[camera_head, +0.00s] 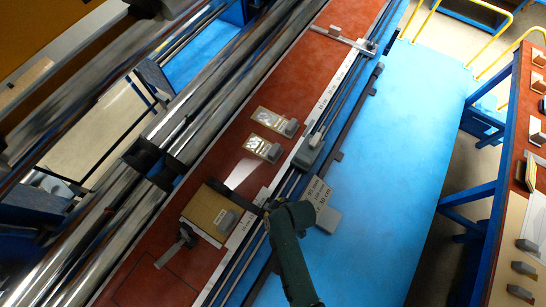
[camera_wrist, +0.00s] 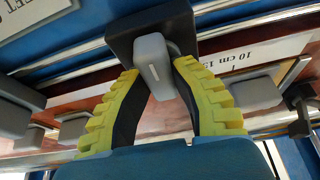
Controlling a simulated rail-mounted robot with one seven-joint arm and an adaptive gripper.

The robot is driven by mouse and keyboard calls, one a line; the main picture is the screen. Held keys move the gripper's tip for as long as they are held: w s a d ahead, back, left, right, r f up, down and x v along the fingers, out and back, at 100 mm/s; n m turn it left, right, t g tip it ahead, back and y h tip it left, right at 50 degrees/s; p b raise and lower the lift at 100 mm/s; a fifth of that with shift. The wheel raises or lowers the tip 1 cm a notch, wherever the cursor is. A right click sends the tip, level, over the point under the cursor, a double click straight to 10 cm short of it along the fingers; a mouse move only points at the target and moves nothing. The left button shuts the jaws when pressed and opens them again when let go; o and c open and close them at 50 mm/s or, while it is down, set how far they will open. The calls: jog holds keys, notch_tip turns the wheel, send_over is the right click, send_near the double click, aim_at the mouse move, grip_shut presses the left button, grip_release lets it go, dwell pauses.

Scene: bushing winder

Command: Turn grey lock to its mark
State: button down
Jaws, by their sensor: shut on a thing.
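The grey lock (camera_wrist: 153,66) is a rounded grey handle on a dark square block (camera_wrist: 122,38) in the wrist view. My gripper (camera_wrist: 158,70) has yellow ribbed fingers with dark inner pads, one on each side of the lock; it is shut on it. The lock's handle lies nearly upright in the picture, slightly tilted. I cannot make out its mark. In the head view my arm's dark green end (camera_head: 291,216) covers the rail edge, and the lock and fingers are hidden.
A red-brown table (camera_head: 280,100) carries two small plates (camera_head: 263,148) with grey handles and a larger tan board (camera_head: 208,212). Rails and printed label strips (camera_head: 243,230) run along its edge. Polished rollers (camera_head: 210,95) lie left.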

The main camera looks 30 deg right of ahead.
jog(key=shift+s+f+n, duration=0.15)
jog(key=shift+n, duration=0.15)
jog(key=c, duration=0.8)
grip_release()
jog(key=shift+a, duration=0.1)
jog(key=shift+c, duration=0.2)
jog(key=shift+r, duration=0.2)
jog(key=shift+r, duration=0.35)
jog(key=v, duration=1.1)
jog(key=shift+d, duration=0.2)
